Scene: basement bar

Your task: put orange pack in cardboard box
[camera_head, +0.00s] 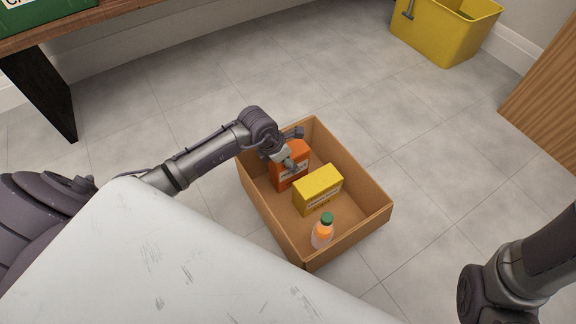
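The cardboard box (362,222) stands open on the tiled floor in the middle of the view. The orange pack (296,176) is upright inside it, at the back left, beside a yellow pack (318,190). My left gripper (295,147) reaches over the box's left wall to the top of the orange pack. Its fingers look spread apart, one in front of the pack's face and one near its far upper edge. The gripper covers part of the pack. My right arm shows at the lower right, but its gripper is out of view.
A bottle (322,232) with a green cap stands in the front of the box. A white worn surface (160,260) fills the lower left. A yellow bucket (446,32) is at the upper right. A wooden bench (60,40) holds a green crate (40,14). Floor right of the box is clear.

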